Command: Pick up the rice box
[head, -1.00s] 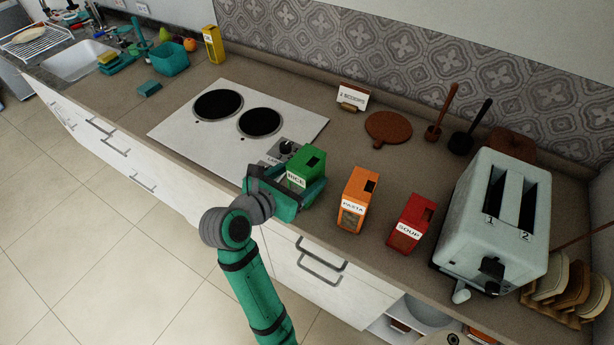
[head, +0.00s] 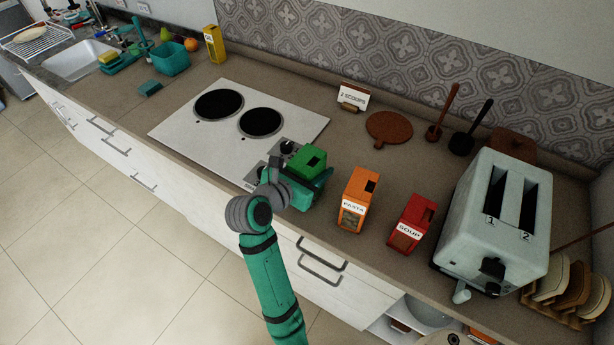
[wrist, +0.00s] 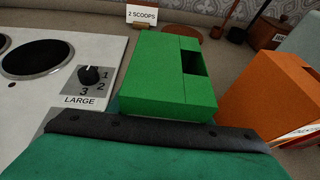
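The green rice box (head: 308,160) stands upright on the counter beside the cooktop's right front corner. Its top has a dark opening, and its label is hidden behind my gripper. My gripper (head: 308,187) is at the box's front side, with a finger showing along the box's right side. In the wrist view, the rice box (wrist: 165,80) is straight ahead, close past the dark edge of my gripper. The fingertips are mostly hidden there, so I cannot tell whether they press on the box.
An orange pasta box (head: 357,198) stands close to the right, then a red soup box (head: 411,222) and a grey toaster (head: 496,222). The cooktop (head: 180,130) is on the left. A "2 scoops" sign (head: 352,97) and a brown round trivet (head: 389,128) are behind.

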